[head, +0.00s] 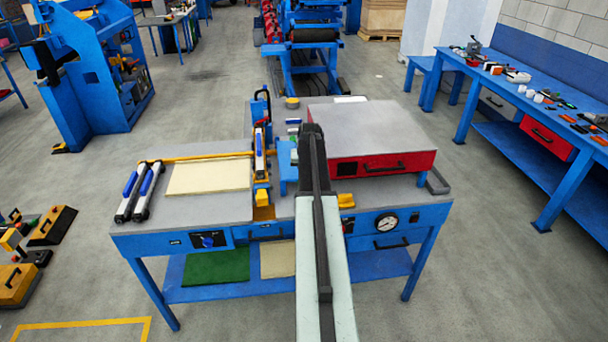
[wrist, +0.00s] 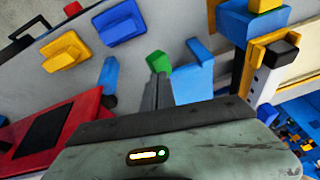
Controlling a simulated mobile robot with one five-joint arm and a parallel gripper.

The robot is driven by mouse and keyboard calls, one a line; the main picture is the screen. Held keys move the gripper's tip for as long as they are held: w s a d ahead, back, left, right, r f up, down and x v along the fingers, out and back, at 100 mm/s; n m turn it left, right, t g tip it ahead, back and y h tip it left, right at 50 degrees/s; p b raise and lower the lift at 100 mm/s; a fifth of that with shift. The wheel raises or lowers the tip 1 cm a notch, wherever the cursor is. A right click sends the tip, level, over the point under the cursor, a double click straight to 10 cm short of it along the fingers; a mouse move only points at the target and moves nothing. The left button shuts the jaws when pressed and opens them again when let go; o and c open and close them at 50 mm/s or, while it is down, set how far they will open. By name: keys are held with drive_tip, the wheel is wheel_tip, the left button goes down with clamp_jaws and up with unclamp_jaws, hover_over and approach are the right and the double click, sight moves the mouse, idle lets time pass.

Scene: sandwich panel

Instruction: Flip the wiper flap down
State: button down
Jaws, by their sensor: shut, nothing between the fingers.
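My gripper (wrist: 160,80) is shut and empty, its dark fingertips just below a small green block (wrist: 158,64) in the wrist view. I cannot tell whether they touch. A blue bracket (wrist: 195,85) with an upright blue arm (wrist: 200,50) stands just right of the fingers. The same blue bracket (head: 284,173) shows left of my arm in the head view. I cannot tell for certain which part is the wiper flap; the raised blue arm is one candidate. In the head view my own arm hides the fingertips and part of the bracket.
A red box with a grey top (head: 370,142) stands right of my arm on the grey bench (head: 210,150). A yellow frame with a black-capped white bar (wrist: 262,85) stands farther right in the wrist view.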

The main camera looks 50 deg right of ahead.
drive_tip(key=shift+s+d+f+b, duration=0.1)
drive_tip(key=shift+f+b, duration=0.9)
drive_tip(key=shift+f, duration=0.1)
drive_tip(key=shift+d+f+b, duration=0.1)
drive_tip(key=shift+f+b, duration=0.85)
drive_tip(key=shift+f, duration=0.1)
drive_tip(key=shift+s+a+f, duration=0.1)
drive_tip(key=shift+s, duration=0.1)
drive_tip(key=shift+r+p, duration=0.55)
drive_tip(key=shift+r, duration=0.05)
drive_tip(key=p+v, duration=0.6)
drive_tip(key=shift+r, duration=0.35)
drive_tip(key=shift+s+a, duration=0.1)
drive_tip(key=shift+s, duration=0.05)
